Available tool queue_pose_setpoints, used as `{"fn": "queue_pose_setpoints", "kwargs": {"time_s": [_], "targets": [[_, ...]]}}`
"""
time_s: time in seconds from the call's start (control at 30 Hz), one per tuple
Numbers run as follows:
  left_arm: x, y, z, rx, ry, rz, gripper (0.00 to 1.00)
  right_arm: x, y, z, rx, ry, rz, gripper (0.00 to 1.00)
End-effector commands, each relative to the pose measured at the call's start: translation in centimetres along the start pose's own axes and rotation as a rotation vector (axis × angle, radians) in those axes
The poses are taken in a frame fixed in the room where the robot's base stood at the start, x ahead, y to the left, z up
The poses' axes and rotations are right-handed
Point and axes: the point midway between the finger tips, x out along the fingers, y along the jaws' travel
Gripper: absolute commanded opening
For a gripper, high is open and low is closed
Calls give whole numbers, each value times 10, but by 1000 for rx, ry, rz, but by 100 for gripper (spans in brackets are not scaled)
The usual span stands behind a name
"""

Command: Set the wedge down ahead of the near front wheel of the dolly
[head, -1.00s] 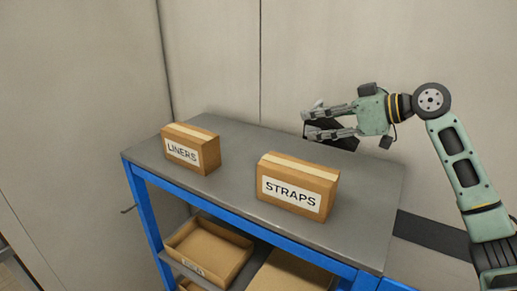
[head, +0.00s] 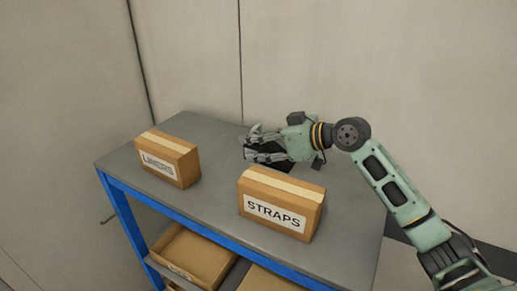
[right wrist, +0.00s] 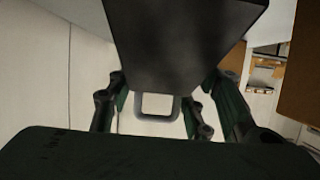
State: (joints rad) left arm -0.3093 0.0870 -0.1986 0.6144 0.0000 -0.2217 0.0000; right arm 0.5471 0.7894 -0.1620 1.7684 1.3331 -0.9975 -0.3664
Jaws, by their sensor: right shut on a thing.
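My right gripper (head: 253,146) is shut on a black wedge (head: 276,144), over the back part of the grey bench top behind the boxes. The fingers hide part of the wedge. In the right wrist view the wedge (right wrist: 185,45) is a large dark block between the fingers. I cannot tell whether it touches the bench top. No dolly or wheel shows in these views. My left gripper is out of view.
The blue-framed bench (head: 215,128) carries a LINERS box (head: 168,160) at left and a STRAPS box (head: 281,203) in front of my right arm. Open cardboard trays (head: 190,252) stand on its lower shelf. A pale wall (head: 330,60) rises close behind.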

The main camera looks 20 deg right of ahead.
Motion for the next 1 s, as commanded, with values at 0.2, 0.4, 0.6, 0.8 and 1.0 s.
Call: {"fn": "queue_pose_setpoints", "kwargs": {"time_s": [0.2,0.4,0.6,0.8,1.0], "targets": [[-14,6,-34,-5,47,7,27,9,-2,18,3,-1,0,7],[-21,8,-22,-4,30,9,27,16,-1,36,0,3,2,6],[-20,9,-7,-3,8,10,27,16,-1,37,-2,4,2,6],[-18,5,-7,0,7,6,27,18,-1,40,-1,0,1,52],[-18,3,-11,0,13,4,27,18,-1,40,-1,0,1,65]]}}
